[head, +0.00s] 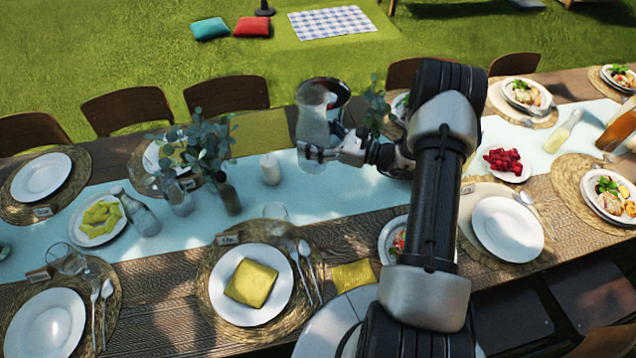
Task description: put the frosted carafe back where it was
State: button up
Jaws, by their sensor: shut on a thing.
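The frosted carafe (312,124) is a pale, translucent vessel, upright near the middle of the head view. My gripper (318,154) is shut on its lower part, coming from the right. My arm hides part of the table to the right of the carafe.
A white candle (270,168) and a vase with leafy sprigs (228,192) stand left of the carafe. A plate of red fruit (503,163) lies to the right. Place settings line both sides. Some bare runner shows below the carafe.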

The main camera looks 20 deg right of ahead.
notch_tip(320, 180, down, 17)
jog(key=b, duration=0.4)
jog(key=shift+f, duration=0.2)
jog(key=shift+f, duration=0.1)
jog(key=shift+f, duration=0.1)
jog(key=o, duration=1.8)
jog(key=shift+o, duration=0.2)
jog(key=v, duration=1.2)
jog(key=shift+p, duration=0.4)
